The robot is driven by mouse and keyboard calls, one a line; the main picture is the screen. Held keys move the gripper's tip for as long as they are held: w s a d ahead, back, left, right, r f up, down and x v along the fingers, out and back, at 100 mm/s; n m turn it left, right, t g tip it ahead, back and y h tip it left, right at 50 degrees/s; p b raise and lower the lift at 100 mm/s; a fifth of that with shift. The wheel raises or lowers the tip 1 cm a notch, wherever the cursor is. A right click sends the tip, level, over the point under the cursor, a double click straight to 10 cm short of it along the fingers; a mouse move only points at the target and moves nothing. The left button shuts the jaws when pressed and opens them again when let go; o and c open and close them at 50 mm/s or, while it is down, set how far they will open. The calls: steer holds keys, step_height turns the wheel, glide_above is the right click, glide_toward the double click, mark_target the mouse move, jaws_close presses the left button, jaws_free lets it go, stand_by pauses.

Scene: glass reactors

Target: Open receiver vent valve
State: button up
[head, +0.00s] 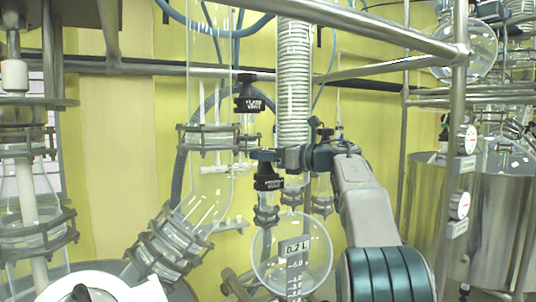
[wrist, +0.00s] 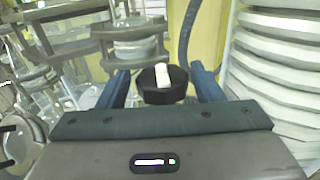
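Two black valve knobs with small white labels show in the head view. The upper knob (head: 252,98) stands by the glass column. The lower knob (head: 268,183) sits above the round glass receiver flask (head: 262,262); the label text is too small to read surely. My gripper (head: 265,155) is at the top of the lower knob and hides part of it. In the wrist view, a black knob (wrist: 151,94) with a white bar on top lies between the two blue fingers of my gripper (wrist: 160,82).
The white coiled condenser (head: 294,80) rises right behind my gripper and fills the right side of the wrist view. Clamped glass joints (head: 208,138) stand to the left. Metal rails (head: 370,28) cross above. Steel vessels (head: 505,215) stand at the right.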

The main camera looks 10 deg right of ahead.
steer(key=shift+a+r, duration=0.1)
steer(key=shift+a, duration=0.05)
steer(key=shift+w+a+f+m+t+h+b, duration=0.15)
steer(key=shift+f+m+t+h+b, duration=0.3)
steer(key=shift+b, duration=0.65)
steer(key=shift+a+m+t+h+b, duration=0.1)
steer(key=shift+m+t+h+b, duration=0.25)
steer(key=shift+t+h+b, duration=0.1)
steer(key=shift+r+m+t+h+b, duration=0.2)
steer(key=shift+m+t+h+b, duration=0.35)
steer(key=shift+m+t+h, duration=0.45)
steer(key=shift+d+r+m+t+h, duration=0.15)
steer(key=shift+m+t+h, duration=0.4)
steer(key=shift+h, duration=0.45)
steer(key=shift+d+f+m+t+h, duration=0.15)
steer(key=shift+m+t+h, duration=0.2)
steer(key=shift+m+h, duration=0.55)
